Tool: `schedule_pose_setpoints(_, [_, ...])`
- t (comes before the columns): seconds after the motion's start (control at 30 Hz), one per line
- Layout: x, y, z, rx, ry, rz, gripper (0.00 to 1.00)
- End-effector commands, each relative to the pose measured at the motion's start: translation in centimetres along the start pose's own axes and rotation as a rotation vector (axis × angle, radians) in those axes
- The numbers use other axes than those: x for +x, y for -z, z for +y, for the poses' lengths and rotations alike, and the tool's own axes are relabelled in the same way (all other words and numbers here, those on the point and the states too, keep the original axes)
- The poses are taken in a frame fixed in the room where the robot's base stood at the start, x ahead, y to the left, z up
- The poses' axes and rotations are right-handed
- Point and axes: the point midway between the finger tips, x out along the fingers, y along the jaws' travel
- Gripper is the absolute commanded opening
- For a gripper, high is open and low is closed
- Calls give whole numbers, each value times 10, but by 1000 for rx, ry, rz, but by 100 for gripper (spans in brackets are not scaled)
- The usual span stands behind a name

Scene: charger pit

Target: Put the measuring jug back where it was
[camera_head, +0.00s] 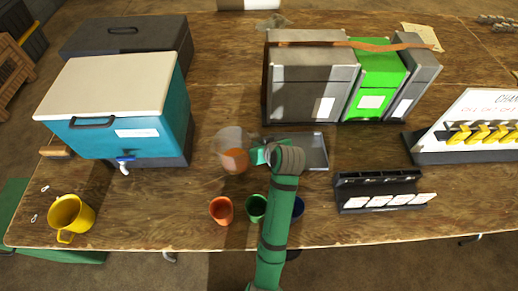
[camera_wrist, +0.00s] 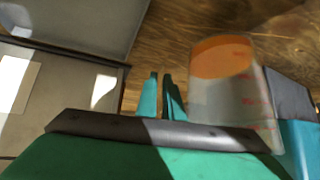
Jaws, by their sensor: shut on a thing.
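The measuring jug (camera_head: 231,149) is clear with red marks and an orange patch, seen as liquid or base. It is near the table's middle, left of the metal tray (camera_head: 316,152). My gripper (camera_head: 257,154) reaches in from the right side of the jug and is shut on it. In the wrist view my gripper's fingers (camera_wrist: 161,95) are close together, with the jug (camera_wrist: 222,90) just to their right. The part between the fingers is hidden. I cannot tell whether the jug touches the table.
A teal cooler (camera_head: 150,100) with a tap stands left. Grey and green cases (camera_head: 312,85) stand behind the tray. An orange cup (camera_head: 221,210), a green cup (camera_head: 256,208) and a blue cup (camera_head: 298,206) stand in front. A black rack (camera_head: 376,190) is right; a yellow mug (camera_head: 71,216) is front left.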

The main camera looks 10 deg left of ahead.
Motion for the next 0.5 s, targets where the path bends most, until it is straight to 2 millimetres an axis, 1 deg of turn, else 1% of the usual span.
schedule_pose_setpoints(0.1, [8,-1,0,0,0,-1,0])
schedule_pose_setpoints(0.3, [25,-20,2,3,0,-1,0])
schedule_pose_setpoints(0.5, [28,-22,3,2,-2,2,0])
